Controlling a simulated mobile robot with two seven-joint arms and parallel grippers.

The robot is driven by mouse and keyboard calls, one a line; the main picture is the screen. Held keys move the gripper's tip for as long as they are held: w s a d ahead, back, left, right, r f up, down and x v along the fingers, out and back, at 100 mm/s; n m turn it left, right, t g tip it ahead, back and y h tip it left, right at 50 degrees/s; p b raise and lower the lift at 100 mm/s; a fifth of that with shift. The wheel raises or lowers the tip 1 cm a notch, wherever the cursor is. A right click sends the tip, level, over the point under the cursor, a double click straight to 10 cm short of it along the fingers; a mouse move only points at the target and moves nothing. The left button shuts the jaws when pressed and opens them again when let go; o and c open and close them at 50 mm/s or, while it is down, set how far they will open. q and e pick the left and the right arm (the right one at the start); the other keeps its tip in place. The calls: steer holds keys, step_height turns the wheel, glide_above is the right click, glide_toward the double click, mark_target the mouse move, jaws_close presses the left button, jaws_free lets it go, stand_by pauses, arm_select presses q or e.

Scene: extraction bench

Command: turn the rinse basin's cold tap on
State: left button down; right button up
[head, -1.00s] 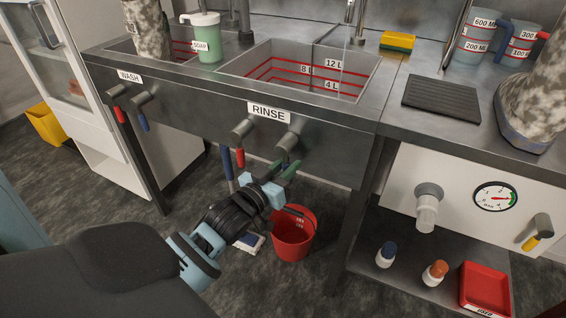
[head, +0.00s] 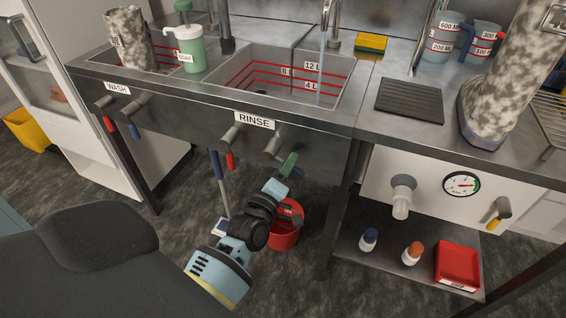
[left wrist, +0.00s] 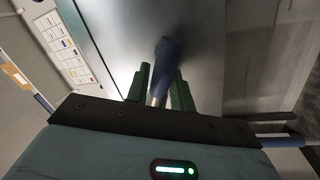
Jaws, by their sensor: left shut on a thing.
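The rinse basin (head: 240,95) has a RINSE label and two taps on its front panel. The left tap has a red handle (head: 230,161) hanging down. The right tap, the cold one (head: 273,147), has a blue handle (left wrist: 166,58), seen in the left wrist view between my green fingers. My left gripper (head: 289,164) is shut on this handle, off to the lower right of the tap's body; its fingers hide the handle in the head view. A thin bluish stream of water (head: 321,75) falls from the spout (head: 327,14) into the basin. My right gripper is not in view.
A red bucket (head: 284,236) stands on the floor behind my left arm. The wash basin's red and blue tap handles (head: 134,131) hang at the left. A bench leg (head: 335,225) and a lower shelf with bottles and a red tray (head: 457,263) are at the right.

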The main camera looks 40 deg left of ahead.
arm_select(q)
steer(key=n, duration=0.1)
steer(key=r+n+y+p, duration=0.1)
steer(key=n, duration=0.1)
steer(key=shift+d+r, duration=0.15)
steer(key=shift+d, duration=0.05)
steer(key=shift+r+n, duration=0.15)
steer(key=shift+n, duration=0.45)
steer(key=shift+p, duration=0.3)
steer(key=c, duration=1.3)
jaws_free()
steer(key=shift+o, duration=0.2)
steer(key=v, duration=0.7)
steer(key=shift+s+d, duration=0.15)
steer(key=shift+s, duration=0.15)
